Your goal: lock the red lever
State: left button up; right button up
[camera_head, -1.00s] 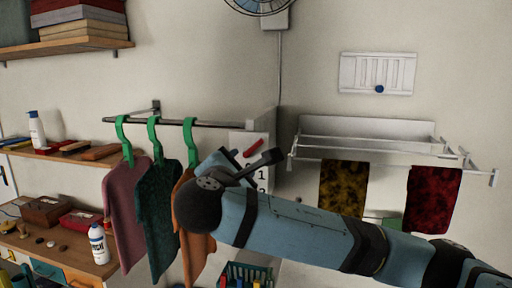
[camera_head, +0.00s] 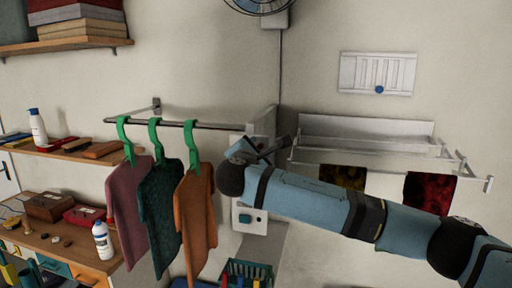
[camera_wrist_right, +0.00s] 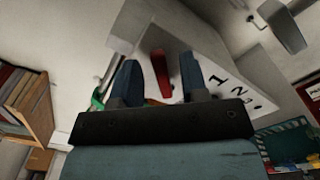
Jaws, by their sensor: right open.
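The red lever (camera_wrist_right: 161,72) shows in the right wrist view on a white panel (camera_wrist_right: 205,60) marked with black numbers. My right gripper (camera_wrist_right: 158,70) is open, with one finger on each side of the lever in that picture. I cannot tell whether the fingers touch it. In the head view my right gripper (camera_head: 243,152) is in front of the panel (camera_head: 249,215), at the right end of the clothes rail, and hides the lever. My left gripper is not in view.
Several garments (camera_head: 160,205) on green hangers hang from a rail (camera_head: 180,123) just left of my right gripper. A drying rack (camera_head: 365,130) with towels (camera_head: 430,192) is on the right, partly behind my arm. A basket (camera_head: 247,270) stands below.

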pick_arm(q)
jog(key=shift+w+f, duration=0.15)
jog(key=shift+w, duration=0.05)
pick_arm(e)
grip_shut()
pick_arm(q)
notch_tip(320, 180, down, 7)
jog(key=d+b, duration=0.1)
jog(key=b, duration=0.7)
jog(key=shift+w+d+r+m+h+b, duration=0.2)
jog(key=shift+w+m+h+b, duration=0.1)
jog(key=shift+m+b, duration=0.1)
pick_arm(e)
jog(key=m, duration=0.2)
jog(key=f+m, duration=0.1)
jog(key=m, duration=0.1)
jog(key=d+f+m, duration=0.1)
jog(key=m, duration=0.1)
jog(key=shift+s+f+m, duration=0.1)
jog(key=shift+f+m, duration=0.15)
jog(key=shift+m, duration=0.05)
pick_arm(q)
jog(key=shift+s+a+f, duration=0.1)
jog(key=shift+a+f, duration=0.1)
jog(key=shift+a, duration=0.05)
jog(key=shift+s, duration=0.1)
pick_arm(e)
grip_release()
jog(key=shift+d+r, duration=0.1)
